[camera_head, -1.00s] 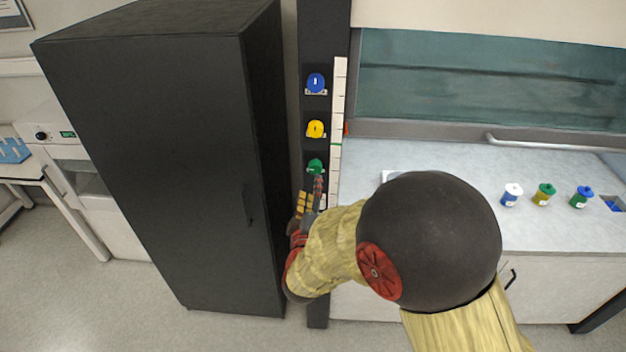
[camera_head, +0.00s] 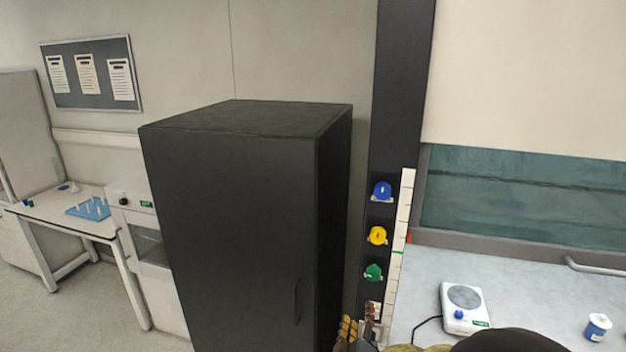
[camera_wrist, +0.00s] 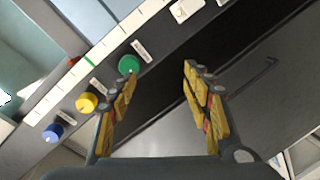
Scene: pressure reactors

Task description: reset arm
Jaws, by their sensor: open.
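My gripper (camera_wrist: 158,105) is open and empty in the wrist view, with its two yellow-padded fingers apart. Its tips also show at the bottom edge of the head view (camera_head: 357,330), low beside the dark panel (camera_head: 397,90). The panel carries a blue knob (camera_head: 382,191), a yellow knob (camera_head: 377,236) and a green knob (camera_head: 373,272). In the wrist view the green knob (camera_wrist: 129,65) is just beyond the left finger, and the yellow knob (camera_wrist: 87,102) and blue knob (camera_wrist: 52,132) lie further left. Most of my arm is below the head view.
A tall black cabinet (camera_head: 235,220) stands left of the panel. On the worktop at right are a hotplate (camera_head: 464,308) and a small bottle (camera_head: 597,327). A white table (camera_head: 75,215) with a blue rack stands at far left. Floor shows at lower left.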

